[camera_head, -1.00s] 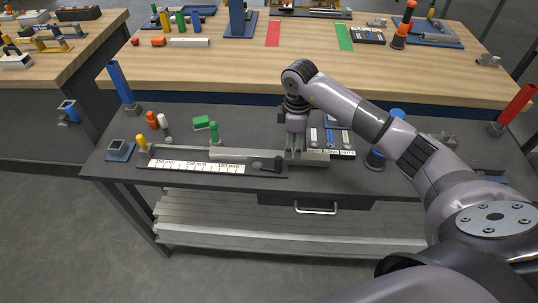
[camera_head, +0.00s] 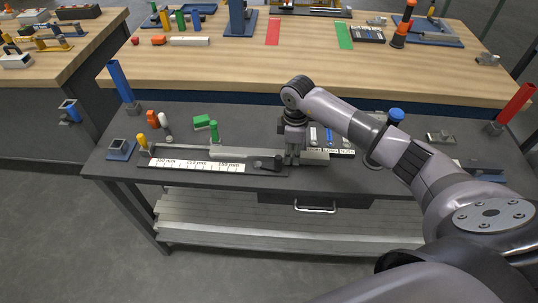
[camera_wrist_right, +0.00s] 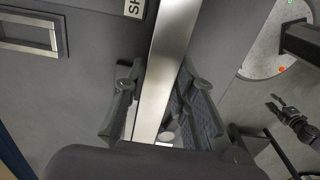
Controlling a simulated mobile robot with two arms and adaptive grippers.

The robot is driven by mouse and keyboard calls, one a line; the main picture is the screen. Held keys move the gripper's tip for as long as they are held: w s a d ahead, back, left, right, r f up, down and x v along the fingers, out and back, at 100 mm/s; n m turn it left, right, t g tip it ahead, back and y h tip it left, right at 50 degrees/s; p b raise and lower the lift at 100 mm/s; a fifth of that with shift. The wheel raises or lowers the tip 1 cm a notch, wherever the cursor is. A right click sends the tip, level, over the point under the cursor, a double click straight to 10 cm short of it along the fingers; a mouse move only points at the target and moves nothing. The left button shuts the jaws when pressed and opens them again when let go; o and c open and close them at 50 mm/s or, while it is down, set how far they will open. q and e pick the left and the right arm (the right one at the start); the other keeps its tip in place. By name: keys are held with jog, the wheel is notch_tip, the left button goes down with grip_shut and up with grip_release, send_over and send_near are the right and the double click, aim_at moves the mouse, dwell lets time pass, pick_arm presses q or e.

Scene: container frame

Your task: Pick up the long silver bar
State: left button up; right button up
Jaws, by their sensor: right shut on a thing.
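The long silver bar (camera_head: 316,157) lies along the ruler fixture (camera_head: 160,164) at the front of the dark bench, its right end sticking out past the fixture. My right gripper (camera_head: 292,160) points down over the bar near its right part. In the right wrist view the bar (camera_wrist_right: 165,75) runs between the two fingers of the right gripper (camera_wrist_right: 163,105), which is shut on it. No clear lift of the bar off the fixture shows. My left gripper (camera_wrist_right: 277,108) shows small at the right of the wrist view, its fingers apart and empty.
A labelled tray (camera_head: 330,140) of small parts lies close behind the right gripper. A blue-topped cylinder (camera_head: 396,115) stands by my right arm. A drawer handle (camera_head: 315,209) sticks out below the bench edge.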

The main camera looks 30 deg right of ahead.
grip_shut()
